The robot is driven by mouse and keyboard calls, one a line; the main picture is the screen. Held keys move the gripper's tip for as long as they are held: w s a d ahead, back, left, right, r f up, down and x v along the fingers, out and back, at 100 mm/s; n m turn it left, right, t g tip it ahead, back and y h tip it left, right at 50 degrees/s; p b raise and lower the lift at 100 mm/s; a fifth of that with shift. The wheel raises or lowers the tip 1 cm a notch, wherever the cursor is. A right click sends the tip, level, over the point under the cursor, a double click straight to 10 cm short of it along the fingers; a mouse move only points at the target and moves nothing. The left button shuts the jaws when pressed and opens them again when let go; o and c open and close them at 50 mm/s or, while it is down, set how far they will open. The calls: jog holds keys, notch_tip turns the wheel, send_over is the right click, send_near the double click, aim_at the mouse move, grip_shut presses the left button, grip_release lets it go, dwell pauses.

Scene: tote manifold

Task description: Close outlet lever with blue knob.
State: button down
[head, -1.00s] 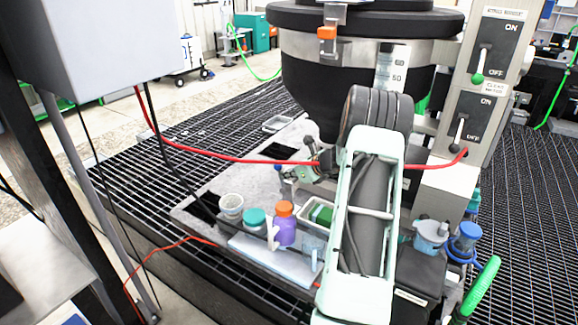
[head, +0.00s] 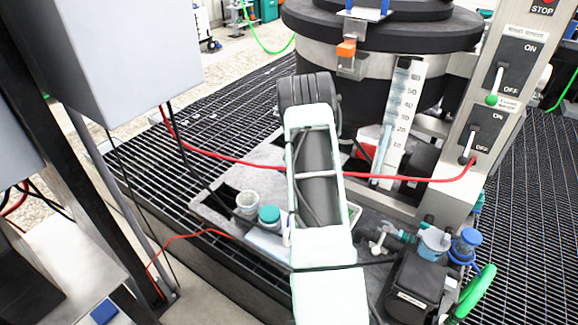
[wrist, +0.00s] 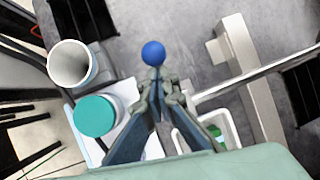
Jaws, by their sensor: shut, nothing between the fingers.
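The round blue knob (wrist: 153,53) shows in the wrist view, just beyond the tips of my gripper (wrist: 158,88). My gripper's fingers are together and empty. The knob is not between them, and I cannot tell whether they touch it. The knob's lever is not clearly visible behind the fingers. In the head view my arm hides the knob, the outlet and my gripper. The large black and steel tank (head: 375,75) stands behind my arm.
A white cup (wrist: 72,62) and teal-capped container (wrist: 96,115) stand left of my gripper. A white tray (wrist: 222,125) lies to its right. A red hose (head: 400,178) crosses behind my arm. A switch panel (head: 490,95) stands right of the tank.

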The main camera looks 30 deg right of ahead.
aim_at(281, 172)
jog(key=shift+w+a+f+b, duration=0.35)
jog(key=shift+w+f+b, duration=0.45)
jog(key=shift+b, duration=0.1)
jog(key=shift+w+a+f+b, duration=0.35)
jog(key=shift+w+f+b, duration=0.3)
jog(key=shift+f+b, duration=0.2)
jog(key=shift+r, duration=0.1)
jog(key=shift+r, duration=0.3)
jog(key=w+a+r+p, duration=0.1)
jog(key=w+a+r, duration=0.1)
jog(key=r, duration=1)
jog(key=shift+a+r, duration=0.2)
jog(key=shift+a, duration=0.6)
